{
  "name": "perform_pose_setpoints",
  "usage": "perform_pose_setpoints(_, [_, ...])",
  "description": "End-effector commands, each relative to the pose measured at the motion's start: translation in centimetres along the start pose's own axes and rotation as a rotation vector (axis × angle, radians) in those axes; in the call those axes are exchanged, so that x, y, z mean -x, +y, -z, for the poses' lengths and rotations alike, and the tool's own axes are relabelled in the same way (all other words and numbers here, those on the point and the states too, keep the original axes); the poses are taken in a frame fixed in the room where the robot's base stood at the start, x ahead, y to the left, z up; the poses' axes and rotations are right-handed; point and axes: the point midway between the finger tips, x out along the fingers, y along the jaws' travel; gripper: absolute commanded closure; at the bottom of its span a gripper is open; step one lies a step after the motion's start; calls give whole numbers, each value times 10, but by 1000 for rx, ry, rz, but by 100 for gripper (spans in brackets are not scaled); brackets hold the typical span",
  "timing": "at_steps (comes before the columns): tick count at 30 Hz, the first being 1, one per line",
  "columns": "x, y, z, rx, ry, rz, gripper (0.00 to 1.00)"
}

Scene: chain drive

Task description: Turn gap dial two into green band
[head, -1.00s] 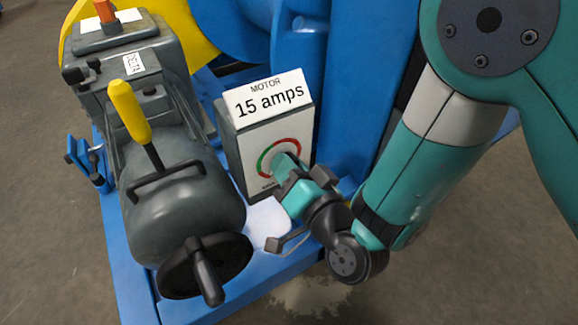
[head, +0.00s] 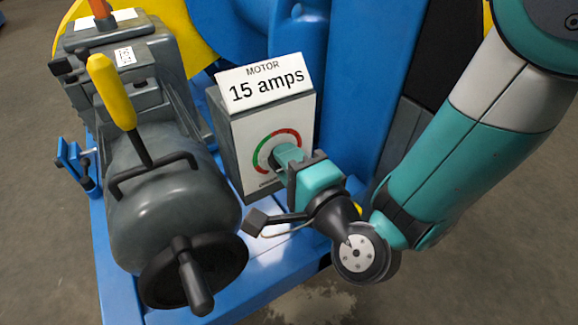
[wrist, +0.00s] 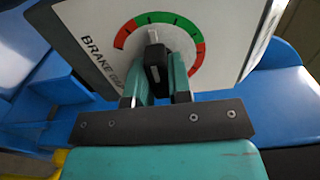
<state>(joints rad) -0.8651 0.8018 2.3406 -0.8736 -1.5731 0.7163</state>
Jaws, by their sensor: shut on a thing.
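The brake gap dial is on the white front face (head: 245,140) of the grey box and has a ring of red and green bands (head: 262,157). In the wrist view its black knob (wrist: 155,62) carries a white mark (wrist: 152,36) pointing up toward the coloured ring (wrist: 197,52). My gripper (head: 284,157) is at the dial, and in the wrist view its two teal fingers (wrist: 157,84) are closed around the knob. In the head view the fingers hide the knob. I cannot tell surely which band the mark meets.
A sign reading "MOTOR 15 amps" (head: 264,82) tops the box. To the left stands a grey machine (head: 165,200) with a yellow-handled lever (head: 112,92) and a black handwheel (head: 193,270). A blue column (head: 355,100) rises close behind my wrist.

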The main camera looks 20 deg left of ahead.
Motion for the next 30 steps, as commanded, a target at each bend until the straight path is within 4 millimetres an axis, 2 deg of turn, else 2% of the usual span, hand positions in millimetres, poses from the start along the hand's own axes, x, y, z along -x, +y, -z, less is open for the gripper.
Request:
perform_pose_setpoints(6, [0,4,-1,-194,-4,-4,100])
perform_pose_setpoints(15, [0,3,-1,-394,-4,-3,100])
perform_pose_setpoints(30, [0,1,-2,-506,-5,-4,100])
